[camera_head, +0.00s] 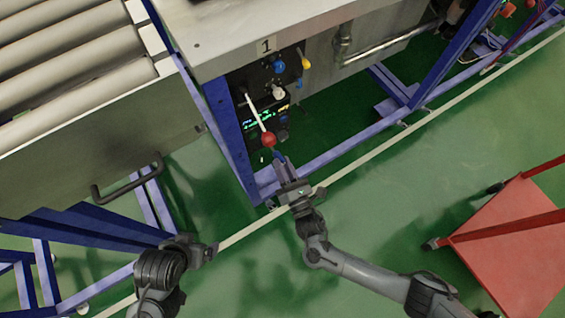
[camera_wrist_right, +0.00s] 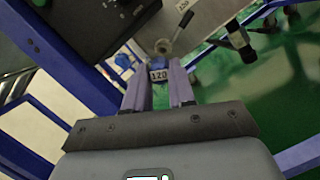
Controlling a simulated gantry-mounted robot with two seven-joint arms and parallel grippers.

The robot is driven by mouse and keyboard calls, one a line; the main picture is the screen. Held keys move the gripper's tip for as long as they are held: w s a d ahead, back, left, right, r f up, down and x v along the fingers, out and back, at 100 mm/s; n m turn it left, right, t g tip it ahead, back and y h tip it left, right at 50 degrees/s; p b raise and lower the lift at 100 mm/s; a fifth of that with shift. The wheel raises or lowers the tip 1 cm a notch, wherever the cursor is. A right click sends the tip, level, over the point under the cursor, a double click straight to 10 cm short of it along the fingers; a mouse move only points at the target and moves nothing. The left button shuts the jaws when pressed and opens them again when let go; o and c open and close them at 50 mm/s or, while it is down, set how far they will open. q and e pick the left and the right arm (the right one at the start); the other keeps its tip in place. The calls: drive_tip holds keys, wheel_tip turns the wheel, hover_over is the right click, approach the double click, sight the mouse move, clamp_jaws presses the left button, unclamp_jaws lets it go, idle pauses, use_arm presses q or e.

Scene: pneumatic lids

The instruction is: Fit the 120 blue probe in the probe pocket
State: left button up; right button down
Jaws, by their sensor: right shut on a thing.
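My right gripper (camera_head: 279,160) points at the control panel from below and is shut on the blue probe (camera_head: 275,152). A blue part (camera_wrist_right: 122,60) shows just beyond the left finger. Most of the probe is hidden by the fingers. I cannot make out the probe pocket for certain. My left gripper (camera_head: 211,251) is low at the left, away from the panel; its finger opening is unclear.
The dark panel (camera_head: 262,92) carries a red-knobbed lever (camera_head: 268,139), a blue knob (camera_head: 279,66) and a yellow knob (camera_head: 305,62). Blue frame bars (camera_head: 232,145) stand close by. A red cart (camera_head: 510,240) is at the right. Green floor between is clear.

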sight(274, 151)
drive_tip(key=shift+w+a, duration=0.15)
drive_tip(key=shift+w, duration=0.15)
drive_tip(key=shift+s, duration=0.1)
drive_tip(key=shift+w, duration=0.25)
drive_tip(key=shift+w+a+b, duration=0.25)
drive_tip(key=shift+w+a, duration=0.2)
drive_tip(key=shift+w, duration=0.35)
drive_tip(key=shift+w+a+b, duration=0.25)
drive_tip(key=shift+w+a, duration=0.15)
drive_tip(key=shift+w, duration=0.35)
drive_tip(key=shift+w+a, duration=0.25)
drive_tip(key=shift+w, duration=0.1)
drive_tip(key=shift+r, duration=0.1)
